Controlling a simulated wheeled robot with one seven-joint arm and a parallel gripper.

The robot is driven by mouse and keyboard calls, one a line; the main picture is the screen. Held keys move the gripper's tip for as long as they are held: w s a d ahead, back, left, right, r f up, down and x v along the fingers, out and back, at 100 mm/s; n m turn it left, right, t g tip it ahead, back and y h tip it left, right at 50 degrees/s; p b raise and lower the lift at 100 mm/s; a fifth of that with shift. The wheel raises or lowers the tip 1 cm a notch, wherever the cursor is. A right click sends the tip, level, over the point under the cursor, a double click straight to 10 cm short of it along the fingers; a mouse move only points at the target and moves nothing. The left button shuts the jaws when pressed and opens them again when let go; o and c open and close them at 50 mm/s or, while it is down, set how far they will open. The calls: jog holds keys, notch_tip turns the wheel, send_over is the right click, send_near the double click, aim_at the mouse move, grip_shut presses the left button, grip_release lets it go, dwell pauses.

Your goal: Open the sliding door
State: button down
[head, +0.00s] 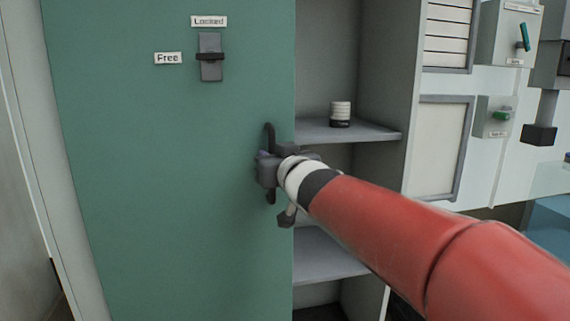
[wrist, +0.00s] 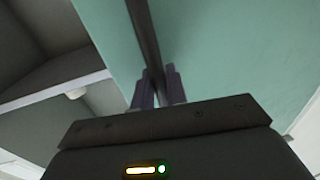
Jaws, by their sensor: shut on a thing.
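The green sliding door (head: 160,180) fills the left of the head view and covers the left part of a grey cabinet. Its dark upright bar handle (head: 269,135) is near the door's right edge. My gripper (head: 266,170) is at the handle, shut on it. In the wrist view, the two fingers of my gripper (wrist: 158,88) stand on either side of the dark handle bar (wrist: 143,38), against the green door (wrist: 220,50). A latch (head: 210,58) on the door has a dark horizontal lever, level with the "Free" label and below the "Locked" label.
To the right of the door the cabinet is open, with shelves (head: 350,132) and a small white and black jar (head: 340,113). Farther right, a wall panel holds a box with a green lever (head: 524,37) and another with a green knob (head: 501,116).

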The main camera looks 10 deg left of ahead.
jog(key=shift+s+a, duration=0.15)
jog(key=shift+a, duration=0.35)
jog(key=c, duration=1.5)
grip_release()
jog(key=p+v, duration=0.2)
jog(key=v, duration=0.5)
jog(key=shift+s+d, duration=0.25)
jog(key=shift+s, duration=0.1)
